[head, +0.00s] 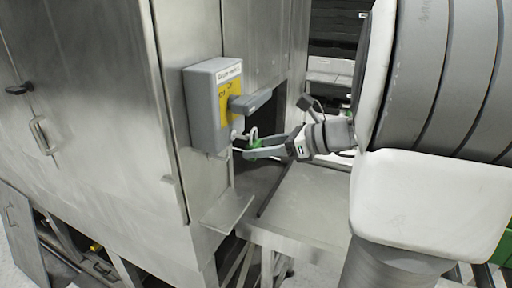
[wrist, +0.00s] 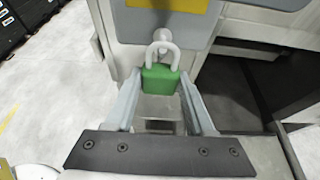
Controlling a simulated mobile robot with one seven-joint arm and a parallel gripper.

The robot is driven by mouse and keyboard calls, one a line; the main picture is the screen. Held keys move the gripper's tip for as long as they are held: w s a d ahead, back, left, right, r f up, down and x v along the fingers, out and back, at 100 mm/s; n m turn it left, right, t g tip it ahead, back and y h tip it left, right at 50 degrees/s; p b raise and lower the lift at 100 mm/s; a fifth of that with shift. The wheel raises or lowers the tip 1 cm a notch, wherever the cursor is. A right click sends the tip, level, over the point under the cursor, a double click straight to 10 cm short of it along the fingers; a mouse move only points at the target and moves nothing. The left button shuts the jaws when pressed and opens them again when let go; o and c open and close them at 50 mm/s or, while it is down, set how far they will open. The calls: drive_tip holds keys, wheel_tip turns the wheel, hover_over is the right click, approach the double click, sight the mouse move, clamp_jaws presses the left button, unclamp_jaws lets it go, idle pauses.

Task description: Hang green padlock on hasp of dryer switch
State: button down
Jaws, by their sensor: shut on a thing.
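The green padlock (wrist: 161,78) is between the fingertips of my gripper (wrist: 160,92), body down and pale shackle up. In the head view the padlock (head: 255,144) shows small at the tips of my gripper (head: 252,150). The dryer switch (head: 213,105) is a grey box with a yellow plate and a grey handle, on the metal cabinet. The hasp (head: 236,135) is a small pale part at the box's lower edge. In the wrist view the hasp (wrist: 161,37) meets the top of the shackle. I cannot tell whether the shackle is around it or only in front of it.
A metal cabinet wall (head: 100,110) stands behind and left of the switch. A small metal ledge (head: 228,212) juts out below it. A flat metal table (head: 305,205) lies below my gripper, with a dark opening behind.

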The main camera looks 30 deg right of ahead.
drive_tip(key=shift+w+a+f, duration=0.1)
drive_tip(key=shift+w+a, duration=0.45)
drive_tip(key=shift+w, duration=0.1)
drive_tip(key=shift+w+a+f+b, duration=0.35)
drive_tip(key=shift+w+f+b, duration=0.15)
drive_tip(key=shift+f, duration=0.1)
drive_tip(key=shift+c, duration=0.9)
unclamp_jaws()
drive_tip(key=b+v, duration=0.1)
drive_tip(key=v, duration=1.6)
drive_tip(key=shift+s+d, duration=0.15)
drive_tip(key=shift+s, duration=0.05)
drive_tip(key=shift+r, duration=0.1)
